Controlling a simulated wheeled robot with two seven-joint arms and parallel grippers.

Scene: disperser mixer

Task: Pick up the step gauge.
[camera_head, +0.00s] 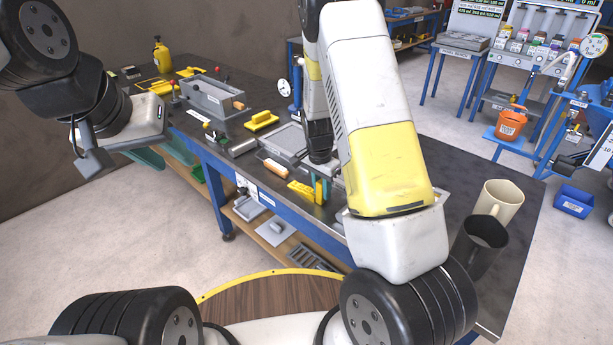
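A small yellow block with a notched or marked face (301,191), which may be the step gauge, lies near the front edge of the dark workbench (490,210). Its exact shape is too small to tell. My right gripper (320,160) points down over the bench just behind and to the right of it. Its fingertips are small and partly covered by my arm, so their opening is unclear. A narrow upright teal and yellow piece (320,188) stands below it. My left gripper (95,162) hangs left of the bench, away from these items; its opening is unclear.
An orange-and-white handled tool (272,167), a yellow-handled block (262,121) and a grey box fixture (212,98) sit on the bench. My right arm hides the bench's middle.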

